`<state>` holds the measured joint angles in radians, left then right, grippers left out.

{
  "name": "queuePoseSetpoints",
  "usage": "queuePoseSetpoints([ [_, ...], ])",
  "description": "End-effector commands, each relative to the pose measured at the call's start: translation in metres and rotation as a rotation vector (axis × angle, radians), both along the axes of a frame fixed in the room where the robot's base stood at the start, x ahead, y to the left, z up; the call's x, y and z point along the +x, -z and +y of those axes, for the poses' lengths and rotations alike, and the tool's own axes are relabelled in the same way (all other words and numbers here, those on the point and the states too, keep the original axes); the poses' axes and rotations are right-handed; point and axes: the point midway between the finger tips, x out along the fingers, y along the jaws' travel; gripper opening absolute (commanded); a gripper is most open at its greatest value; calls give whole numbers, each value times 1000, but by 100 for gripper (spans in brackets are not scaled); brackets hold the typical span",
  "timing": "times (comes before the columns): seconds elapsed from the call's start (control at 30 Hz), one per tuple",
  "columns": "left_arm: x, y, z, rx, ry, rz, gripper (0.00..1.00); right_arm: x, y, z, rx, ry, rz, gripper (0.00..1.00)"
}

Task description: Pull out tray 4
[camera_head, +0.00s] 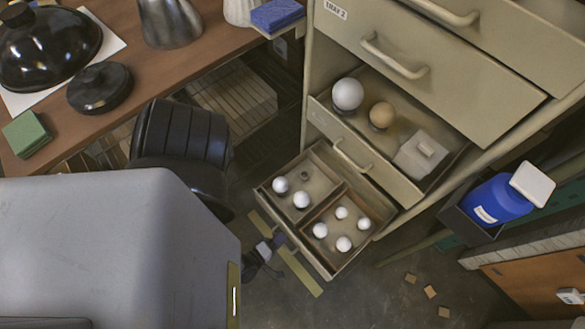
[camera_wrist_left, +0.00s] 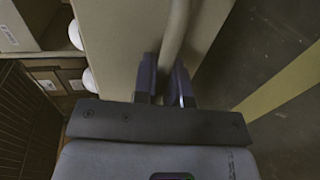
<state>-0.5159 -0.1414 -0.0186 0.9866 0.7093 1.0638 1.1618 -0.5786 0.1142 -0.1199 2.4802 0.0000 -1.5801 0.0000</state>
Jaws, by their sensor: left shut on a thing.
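The lowest tray (camera_head: 322,262), which I take as tray 4, is pulled well out of the beige cabinet. It is split into compartments holding several small white bulbs (camera_head: 302,200) and a small dark piece. My left gripper (camera_head: 276,243) is at the tray's front, low above the floor. In the left wrist view the dark fingers (camera_wrist_left: 165,80) are closed around the tray's handle (camera_wrist_left: 176,35), along the beige front panel (camera_wrist_left: 120,45). The label of this tray cannot be seen. My right gripper is not in view.
Above it, another open tray (camera_head: 455,172) holds a white globe (camera_head: 348,93), a tan globe (camera_head: 382,115) and a pale block. A blue bottle (camera_head: 496,200) stands at the right. A wooden bench (camera_head: 190,68) is at left. Small tan squares lie on the floor (camera_head: 380,305).

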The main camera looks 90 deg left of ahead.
Motion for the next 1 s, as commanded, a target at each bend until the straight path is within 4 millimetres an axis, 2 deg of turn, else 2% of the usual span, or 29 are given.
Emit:
queuePoseSetpoints([
  [0.23, 1, -1, 0, 1, -1, -3, 0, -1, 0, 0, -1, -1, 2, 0],
  [0.27, 1, -1, 0, 1, -1, -3, 15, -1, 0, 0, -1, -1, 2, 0],
  [0.5, 0, -1, 0, 1, -1, -2, 37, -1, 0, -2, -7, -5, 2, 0],
  [0.77, -1, 0, -1, 0, 0, 0, 37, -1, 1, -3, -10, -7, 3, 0],
  [1.0, -18, -6, -16, 0, 8, 1, 37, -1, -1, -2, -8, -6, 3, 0],
])
